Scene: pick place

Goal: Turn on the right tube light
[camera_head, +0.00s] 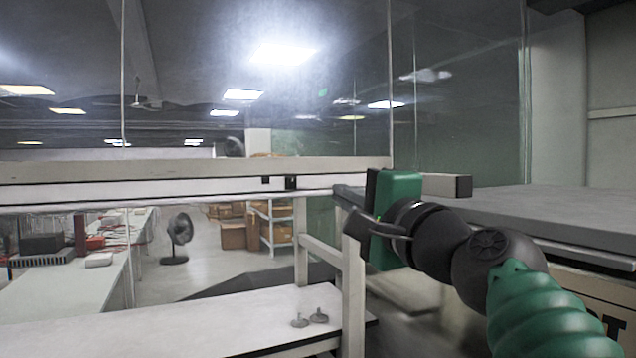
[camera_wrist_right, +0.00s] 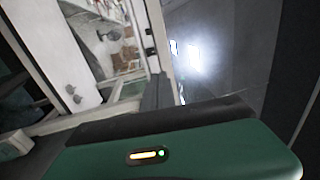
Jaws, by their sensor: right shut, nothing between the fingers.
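A long pale horizontal fixture (camera_head: 130,193) runs across the head view from the left edge to my right gripper. I cannot tell whether its tube is lit. Two small dark switch-like blocks sit on it, a smaller one (camera_head: 265,180) and a larger one (camera_head: 290,183). They also show as dark spots on the rail (camera_wrist_right: 150,51) in the right wrist view. My right gripper (camera_head: 349,194) is shut and empty, just right of the larger block and apart from it. Its dark tip (camera_wrist_right: 157,93) points toward the rail in the wrist view. My left gripper is not in view.
A white bench (camera_head: 220,330) with two small grey knobs (camera_head: 309,318) lies below. A white post (camera_head: 352,290) stands below my gripper. A grey surface (camera_head: 560,215) lies right of my arm. Glass panels (camera_head: 255,120) rise above the fixture. A fan (camera_head: 178,238) and cartons stand far behind.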

